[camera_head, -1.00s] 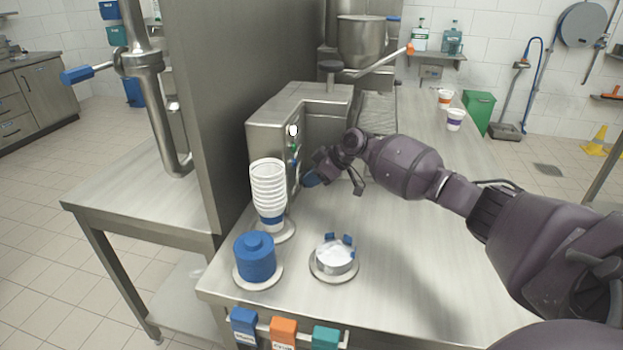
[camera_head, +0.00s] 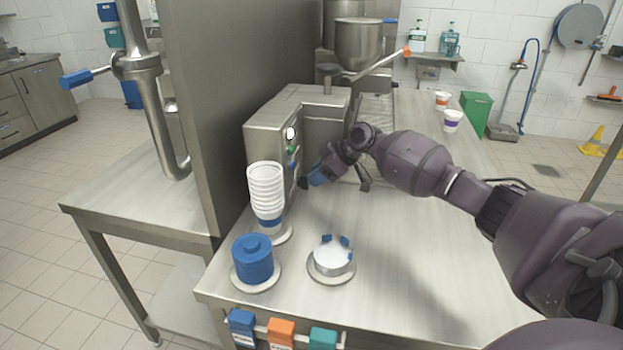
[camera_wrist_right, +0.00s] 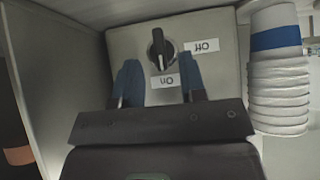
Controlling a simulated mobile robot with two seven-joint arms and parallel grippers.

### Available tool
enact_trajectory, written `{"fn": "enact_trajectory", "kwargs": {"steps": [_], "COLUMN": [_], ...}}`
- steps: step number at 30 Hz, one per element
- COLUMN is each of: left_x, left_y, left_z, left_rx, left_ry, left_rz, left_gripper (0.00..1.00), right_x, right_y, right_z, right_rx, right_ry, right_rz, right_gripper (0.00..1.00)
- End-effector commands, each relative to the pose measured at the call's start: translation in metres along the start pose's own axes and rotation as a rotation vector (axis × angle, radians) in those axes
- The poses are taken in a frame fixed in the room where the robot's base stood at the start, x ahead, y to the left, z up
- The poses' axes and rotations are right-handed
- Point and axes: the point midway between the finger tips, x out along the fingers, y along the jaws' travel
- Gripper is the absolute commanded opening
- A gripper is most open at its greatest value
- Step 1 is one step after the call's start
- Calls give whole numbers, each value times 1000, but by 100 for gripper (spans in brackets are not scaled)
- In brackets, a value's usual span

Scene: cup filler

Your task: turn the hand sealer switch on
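The hand sealer switch is a black rotary knob (camera_wrist_right: 161,48) on a grey metal panel in the right wrist view. Its long axis stands roughly upright in the picture. An "On" label (camera_wrist_right: 165,81) sits below it and an "Off" label (camera_wrist_right: 205,46) to its right, both upside down. My right gripper (camera_wrist_right: 160,82) has its two blue fingers spread, with nothing between them, one to each lower side of the knob and apart from it. In the head view the right gripper (camera_head: 316,177) is beside the machine's front (camera_head: 268,145). The left gripper is out of view.
A stack of white cups (camera_head: 266,190) stands close to the machine; it also shows in the right wrist view (camera_wrist_right: 277,80). The steel tabletop (camera_head: 420,260) to the right is clear.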

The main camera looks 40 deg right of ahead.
Motion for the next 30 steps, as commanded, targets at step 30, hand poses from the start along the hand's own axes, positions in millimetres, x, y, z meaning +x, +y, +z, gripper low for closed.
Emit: {"fn": "enact_trajectory", "kwargs": {"steps": [30], "left_x": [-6], "left_y": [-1], "left_z": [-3], "left_rx": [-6], "left_ry": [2], "left_rz": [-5], "left_gripper": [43], "right_x": [-76], "right_y": [0], "right_z": [0], "right_rx": [1], "right_ry": [0], "right_rz": [0], "right_gripper": [38]}}
